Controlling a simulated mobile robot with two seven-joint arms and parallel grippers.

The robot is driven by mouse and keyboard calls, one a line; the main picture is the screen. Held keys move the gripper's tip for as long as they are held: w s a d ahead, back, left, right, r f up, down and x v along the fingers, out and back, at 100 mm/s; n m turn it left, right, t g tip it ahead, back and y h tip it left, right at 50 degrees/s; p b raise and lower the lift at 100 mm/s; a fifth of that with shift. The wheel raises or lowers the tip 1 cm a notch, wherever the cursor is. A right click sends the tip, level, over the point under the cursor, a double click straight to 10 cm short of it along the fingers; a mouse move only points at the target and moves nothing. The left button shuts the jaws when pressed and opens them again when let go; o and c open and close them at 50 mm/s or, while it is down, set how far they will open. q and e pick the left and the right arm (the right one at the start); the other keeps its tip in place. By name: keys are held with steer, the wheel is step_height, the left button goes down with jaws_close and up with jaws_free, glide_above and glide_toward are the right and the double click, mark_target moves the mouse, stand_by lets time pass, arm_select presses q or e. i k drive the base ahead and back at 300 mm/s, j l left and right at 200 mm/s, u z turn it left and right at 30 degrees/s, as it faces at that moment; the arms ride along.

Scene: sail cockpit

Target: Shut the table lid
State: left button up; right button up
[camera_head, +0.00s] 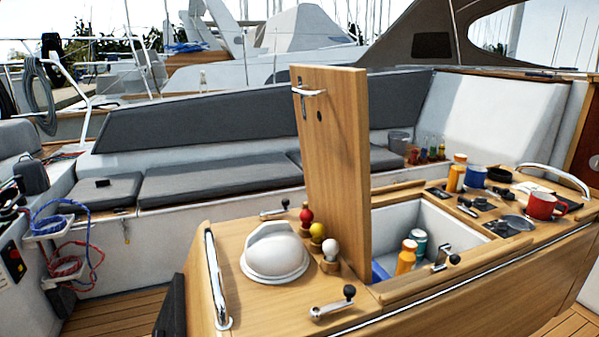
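The table lid (337,165) is a wooden panel standing upright, open, at the left edge of the table's compartment. A metal handle (309,92) is fixed near its top on the left face. The wooden table (245,225) has an open white-walled compartment (455,220) to the right of the lid. Inside it stand an orange bottle (405,258) and a teal can (418,243), with a bit of something blue behind the lid's foot. Neither of my grippers is in view.
A white dome (275,252), a red ball-topped peg (306,216) and other pegs stand left of the lid. A winch handle (333,303) lies at the front edge. A red mug (541,206), blue cup (475,177) and bottles crowd the right side. Grey cushioned benches (215,183) run behind.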

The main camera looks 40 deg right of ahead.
mark_target(331, 102)
steer(key=j+z, duration=0.25)
steer(key=i+j+z, duration=0.1)
steer(key=j+z, duration=0.15)
steer(key=j, duration=0.15)
steer(key=z, duration=1.05)
